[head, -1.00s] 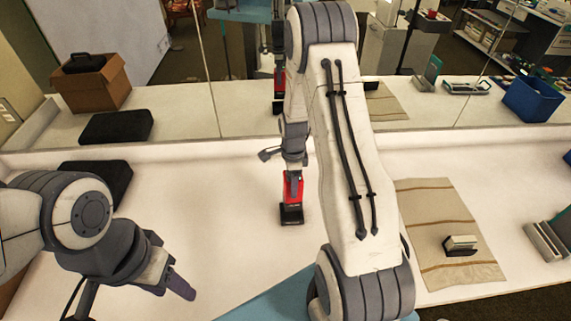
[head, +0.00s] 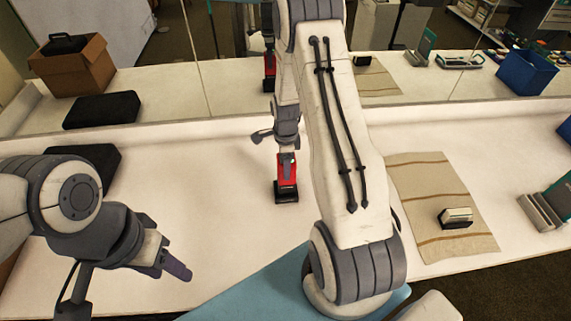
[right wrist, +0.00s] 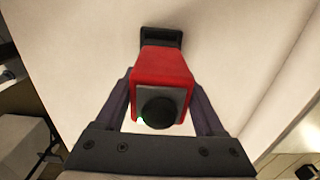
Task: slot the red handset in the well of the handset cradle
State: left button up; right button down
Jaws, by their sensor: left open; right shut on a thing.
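The red handset (head: 287,168) stands upright near the middle of the table. My right gripper (head: 286,156) is shut on its upper part. In the right wrist view the handset (right wrist: 162,72) sits between the two fingers of the right gripper (right wrist: 160,90), with a dark round knob on its near end. The black handset cradle (head: 287,193) is on the table directly under the handset, and its rim (right wrist: 162,33) shows beyond the handset. The handset's lower end meets the cradle in the picture; the well is mostly hidden, so I cannot tell the depth. My left gripper (head: 178,268) is open and empty at the lower left.
A striped beige mat (head: 425,185) with a small black-and-pale block (head: 456,217) lies right of my right arm. A grey and teal stand (head: 541,211) is at the far right. A black pad (head: 102,160) lies left. A mirror behind repeats the scene. White table around the cradle is clear.

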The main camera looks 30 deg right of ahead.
jog(key=shift+a+f, duration=0.1)
jog(key=shift+f, duration=0.05)
dwell(0.4)
jog(key=shift+f+b, duration=0.4)
dwell(0.7)
jog(key=shift+f+b, duration=0.35)
jog(key=shift+f, duration=0.15)
jog(key=shift+f, duration=0.15)
jog(key=shift+f+b, duration=0.4)
jog(key=shift+f, duration=0.05)
dwell(0.4)
grip_release()
jog(key=shift+r, duration=0.1)
